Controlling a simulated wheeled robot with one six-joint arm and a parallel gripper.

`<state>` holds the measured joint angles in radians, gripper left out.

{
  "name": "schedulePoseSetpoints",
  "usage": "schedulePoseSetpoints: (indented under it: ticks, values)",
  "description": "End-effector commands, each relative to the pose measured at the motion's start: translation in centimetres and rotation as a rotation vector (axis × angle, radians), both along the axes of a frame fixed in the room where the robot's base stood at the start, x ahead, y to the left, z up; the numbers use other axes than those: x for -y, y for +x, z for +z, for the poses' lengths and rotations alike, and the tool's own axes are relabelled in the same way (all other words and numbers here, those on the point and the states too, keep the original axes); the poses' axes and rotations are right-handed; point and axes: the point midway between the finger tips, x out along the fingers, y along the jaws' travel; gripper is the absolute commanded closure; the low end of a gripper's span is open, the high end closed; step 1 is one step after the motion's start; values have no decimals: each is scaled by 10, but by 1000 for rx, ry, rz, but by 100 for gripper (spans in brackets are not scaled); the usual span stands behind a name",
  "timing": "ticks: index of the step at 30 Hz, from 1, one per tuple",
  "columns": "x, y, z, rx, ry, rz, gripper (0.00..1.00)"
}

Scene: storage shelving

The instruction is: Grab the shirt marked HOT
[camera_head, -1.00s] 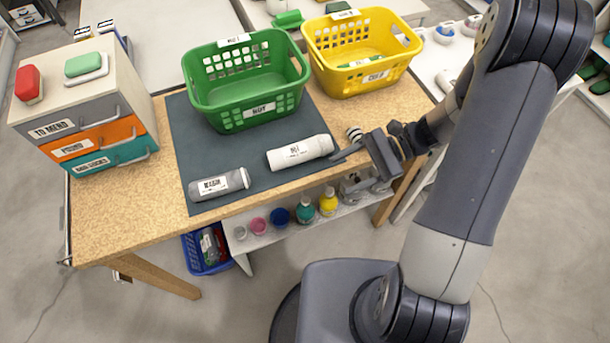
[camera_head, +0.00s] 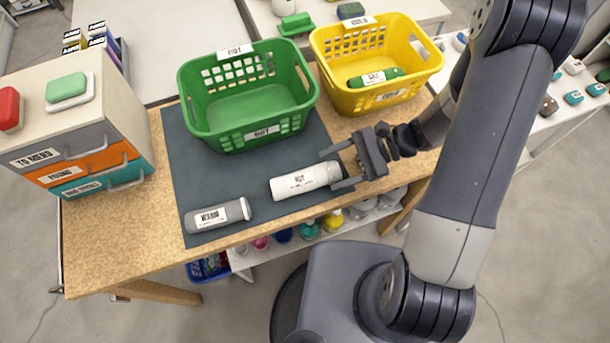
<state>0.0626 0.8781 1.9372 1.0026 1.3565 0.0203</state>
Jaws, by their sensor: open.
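A white rolled shirt (camera_head: 300,182), whose label seems to read HOT, lies on the dark mat (camera_head: 190,150) near the table's front. My gripper (camera_head: 331,171) is open at its right end. One finger shows behind that end and the other in front of it. I cannot tell whether they touch it. A grey rolled shirt (camera_head: 235,211) with a label too blurred to read surely lies to the left on the mat. The green basket (camera_head: 225,125), labelled HOT, stands behind the white roll and looks empty.
A yellow basket (camera_head: 355,100) at the back right holds a green labelled roll (camera_head: 372,78). A drawer unit (camera_head: 85,160) stands at the left, with a red and a green item on top. The mat between the rolls and the green basket is clear.

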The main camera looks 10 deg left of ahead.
Motion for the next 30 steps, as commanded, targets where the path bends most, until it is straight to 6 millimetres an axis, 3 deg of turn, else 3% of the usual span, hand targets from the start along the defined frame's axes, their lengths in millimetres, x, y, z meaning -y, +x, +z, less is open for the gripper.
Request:
schedulePoseSetpoints:
  ticks: [7, 17, 30]
  values:
    - [-30, -14, -12, -3, 0, 4, 38]
    - [-35, -16, -16, -1, -2, 0, 38]
    - [-35, -16, -15, 0, 0, 1, 74]
